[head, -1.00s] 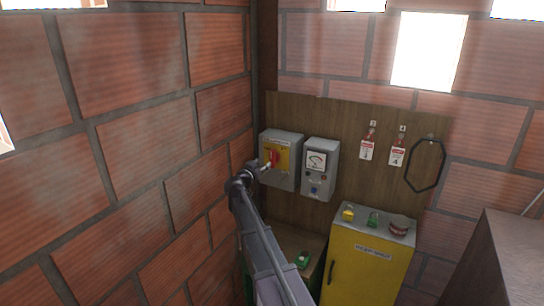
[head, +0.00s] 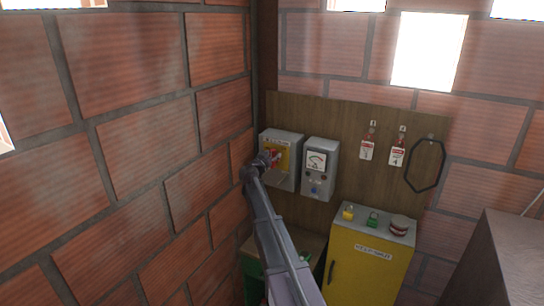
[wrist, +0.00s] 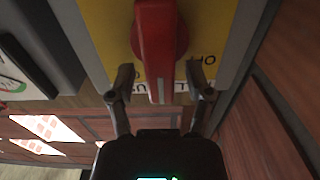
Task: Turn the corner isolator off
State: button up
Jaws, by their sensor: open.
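The corner isolator is a grey box (head: 285,178) with a yellow plate, on the wooden board in the corner. Its red rotary handle (wrist: 157,42) fills the top middle of the wrist view, over the yellow plate (wrist: 104,30) with black lettering. In the head view the handle is mostly hidden behind my gripper (head: 266,158). In the wrist view my gripper (wrist: 161,88) is open, with one finger on each side of the handle's lower end. I cannot tell whether either finger touches it.
A grey meter box (head: 319,170) hangs close to the isolator's right. Red lockout tags (head: 367,142) and a black loop (head: 426,166) hang further right. A yellow cabinet (head: 366,268) with small items on top stands below. The brick wall (head: 150,150) is close on the left.

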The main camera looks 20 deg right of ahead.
jog(key=shift+c, duration=0.2)
jog(key=shift+s+a, duration=0.1)
grip_shut()
jog(key=shift+n, duration=0.3)
jog(key=n, duration=0.4)
jog(key=shift+w+a+f, duration=0.1)
jog(key=shift+w+a, duration=0.15)
jog(key=shift+w, duration=0.15)
jog(key=shift+w+a+f+n+b, duration=0.2)
jog(key=shift+f+n+b, duration=0.2)
jog(key=shift+n, duration=1.85)
jog(key=shift+w+a+f+n+b, duration=0.15)
jog(key=shift+f+n+b, duration=0.25)
jog(key=shift+n, duration=1.8)
jog(key=shift+w+a+f+n+b, duration=0.1)
jog(key=shift+w+f+n+b, duration=0.25)
jog(key=shift+n, duration=1.9)
jog(key=shift+d, duration=0.1)
